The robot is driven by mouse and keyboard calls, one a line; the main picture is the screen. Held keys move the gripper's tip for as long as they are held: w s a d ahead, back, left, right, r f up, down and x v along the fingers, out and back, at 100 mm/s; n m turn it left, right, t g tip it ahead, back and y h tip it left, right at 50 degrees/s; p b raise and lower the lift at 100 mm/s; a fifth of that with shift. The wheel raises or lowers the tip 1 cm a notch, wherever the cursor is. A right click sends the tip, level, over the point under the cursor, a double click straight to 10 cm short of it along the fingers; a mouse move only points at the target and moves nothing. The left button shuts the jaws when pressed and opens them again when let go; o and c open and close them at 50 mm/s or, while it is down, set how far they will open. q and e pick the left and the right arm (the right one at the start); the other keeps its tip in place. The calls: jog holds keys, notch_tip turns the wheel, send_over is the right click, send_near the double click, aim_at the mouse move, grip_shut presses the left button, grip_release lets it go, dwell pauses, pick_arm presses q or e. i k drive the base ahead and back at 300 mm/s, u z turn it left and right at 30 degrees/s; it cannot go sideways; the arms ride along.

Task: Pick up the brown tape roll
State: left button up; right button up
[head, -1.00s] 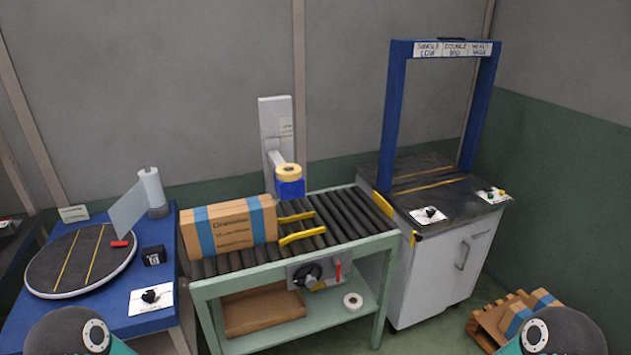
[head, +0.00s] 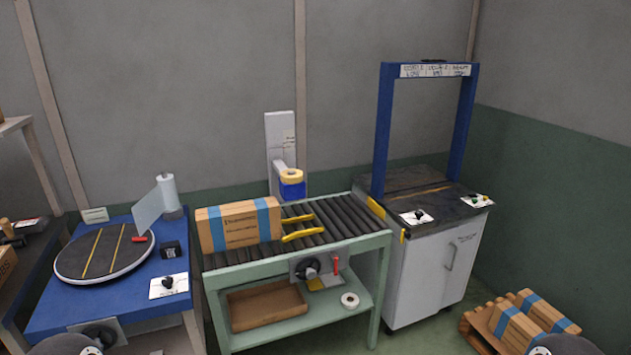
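I cannot make out a clearly brown tape roll. A yellow-tan roll (head: 291,175) sits on top of a blue block (head: 292,189) at the white upright (head: 280,150) behind the conveyor. A white roll with a dark centre (head: 349,300) lies on the green conveyor stand's lower shelf. Small brownish items (head: 8,228) on the dark bench at the far left are too small to identify. Only rounded parts of my arms show at the bottom edge; neither gripper is in view.
A taped carton (head: 240,225) stands on the roller conveyor (head: 345,218). An open brown box (head: 268,306) is on its shelf. A blue table with a turntable (head: 100,270) stands left, a strapping machine (head: 383,130) right. Cartons lie on a pallet (head: 480,335) at lower right.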

aim_at(285, 177)
jog(key=z, duration=5.75)
jog(key=k, duration=0.95)
jog(key=z, duration=5.4)
